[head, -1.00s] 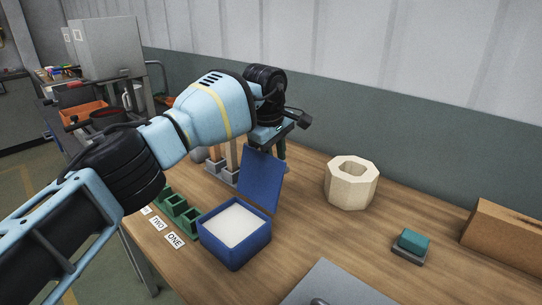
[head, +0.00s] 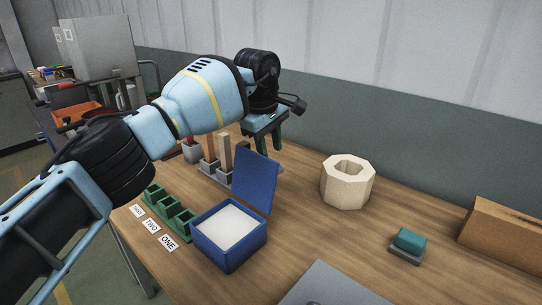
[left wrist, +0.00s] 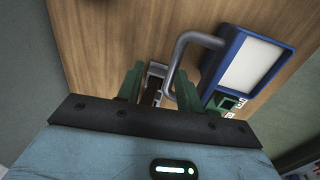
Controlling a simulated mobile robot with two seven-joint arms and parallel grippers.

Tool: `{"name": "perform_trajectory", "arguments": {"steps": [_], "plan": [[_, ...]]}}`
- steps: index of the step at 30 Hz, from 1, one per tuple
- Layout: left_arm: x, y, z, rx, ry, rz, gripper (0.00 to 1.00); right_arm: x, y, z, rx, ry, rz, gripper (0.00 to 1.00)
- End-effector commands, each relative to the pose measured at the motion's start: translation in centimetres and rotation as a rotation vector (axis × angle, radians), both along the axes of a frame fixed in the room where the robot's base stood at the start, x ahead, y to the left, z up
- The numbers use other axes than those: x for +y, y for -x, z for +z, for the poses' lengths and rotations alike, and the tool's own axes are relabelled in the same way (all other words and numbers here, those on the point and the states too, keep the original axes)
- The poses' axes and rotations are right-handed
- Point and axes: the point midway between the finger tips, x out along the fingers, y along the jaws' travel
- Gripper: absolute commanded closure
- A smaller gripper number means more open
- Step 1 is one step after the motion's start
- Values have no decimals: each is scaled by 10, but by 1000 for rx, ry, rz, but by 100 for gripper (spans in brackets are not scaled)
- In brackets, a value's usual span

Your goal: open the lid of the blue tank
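The blue tank (head: 228,255) stands on the wooden table, filled with something white. Its blue lid (head: 256,182) stands up, tilted back from the tank's far edge, so the tank is open. In the left wrist view the tank's blue rim (left wrist: 217,82) and a curved grey handle (left wrist: 185,42) show. My left gripper (head: 271,136) is above and behind the lid, its green fingers pointing down. The left wrist view shows the fingers (left wrist: 158,88) apart, with the handle close to the right-hand one; I cannot tell whether they touch. My right gripper is not in view.
Green holders (head: 168,212) with number labels stand left of the tank. Grey holders with wooden blocks (head: 209,148) stand behind it. A cream octagonal ring (head: 347,186), a teal block on a grey base (head: 409,241) and a cardboard box (head: 510,235) are right. The table between is clear.

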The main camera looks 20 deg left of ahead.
Motion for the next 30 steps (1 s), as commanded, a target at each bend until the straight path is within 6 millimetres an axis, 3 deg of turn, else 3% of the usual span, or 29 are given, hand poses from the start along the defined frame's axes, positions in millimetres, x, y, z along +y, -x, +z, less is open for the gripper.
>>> {"name": "perform_trajectory", "arguments": {"steps": [1, 3, 9, 30], "plan": [[-1, 1, 15, -12, 2, -3, 66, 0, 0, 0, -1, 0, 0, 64], [0, 3, 25, -8, 1, -2, 66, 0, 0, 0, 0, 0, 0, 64], [2, 8, 41, -1, -1, -2, 66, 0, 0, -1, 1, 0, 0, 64], [3, 9, 42, 4, -2, -1, 66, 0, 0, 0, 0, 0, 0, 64]]}}
